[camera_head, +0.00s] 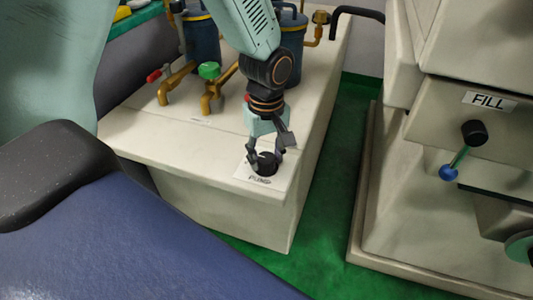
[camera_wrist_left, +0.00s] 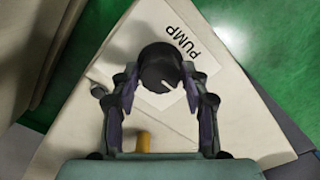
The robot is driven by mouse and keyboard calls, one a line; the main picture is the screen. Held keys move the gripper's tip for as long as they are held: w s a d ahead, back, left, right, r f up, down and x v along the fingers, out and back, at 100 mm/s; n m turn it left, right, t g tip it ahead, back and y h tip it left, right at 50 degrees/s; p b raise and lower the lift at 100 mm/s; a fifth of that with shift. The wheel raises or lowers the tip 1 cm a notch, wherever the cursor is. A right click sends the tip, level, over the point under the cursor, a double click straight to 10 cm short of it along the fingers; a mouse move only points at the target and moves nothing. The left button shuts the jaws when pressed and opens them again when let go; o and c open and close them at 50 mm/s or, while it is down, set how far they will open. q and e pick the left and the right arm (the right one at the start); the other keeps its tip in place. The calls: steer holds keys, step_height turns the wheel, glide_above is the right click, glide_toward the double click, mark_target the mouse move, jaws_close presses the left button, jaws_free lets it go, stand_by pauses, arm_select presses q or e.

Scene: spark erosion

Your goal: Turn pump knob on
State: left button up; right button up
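The black round pump knob (camera_head: 265,161) sits on a white label reading PUMP, on top of the cream cabinet near its front right corner. In the left wrist view the knob (camera_wrist_left: 160,67) shows a white pointer line aimed toward the lower right. My left gripper (camera_head: 265,157) reaches down over the knob. In the left wrist view its fingers (camera_wrist_left: 161,85) are spread apart, one on each side of the knob. Whether either fingertip touches the knob is unclear. My right gripper is in neither view.
Behind the knob on the cabinet top (camera_head: 140,135) stand brass taps, one with a green handle (camera_head: 209,71) and one with a red handle (camera_head: 154,76), plus dark blue canisters. A machine marked FILL (camera_head: 488,101) stands to the right, across a strip of green floor (camera_head: 335,170).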

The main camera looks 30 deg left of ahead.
arm_select(q)
steer(key=c, duration=0.7)
steer(key=shift+s+p, duration=0.1)
steer(key=shift+p, duration=0.3)
steer(key=m+p, duration=0.8)
steer(key=p, duration=0.2)
steer(key=shift+r, duration=0.15)
steer(key=m+p, duration=0.3)
steer(key=m, duration=0.1)
steer(key=shift+m, duration=0.4)
steer(key=shift+m+p, duration=0.6)
steer(key=shift+m, duration=0.6)
steer(key=shift+f+m+p, duration=0.2)
steer(key=shift+m+p, duration=0.1)
steer(key=shift+m, duration=1)
steer(key=o, duration=1.2)
steer(key=shift+c, duration=0.2)
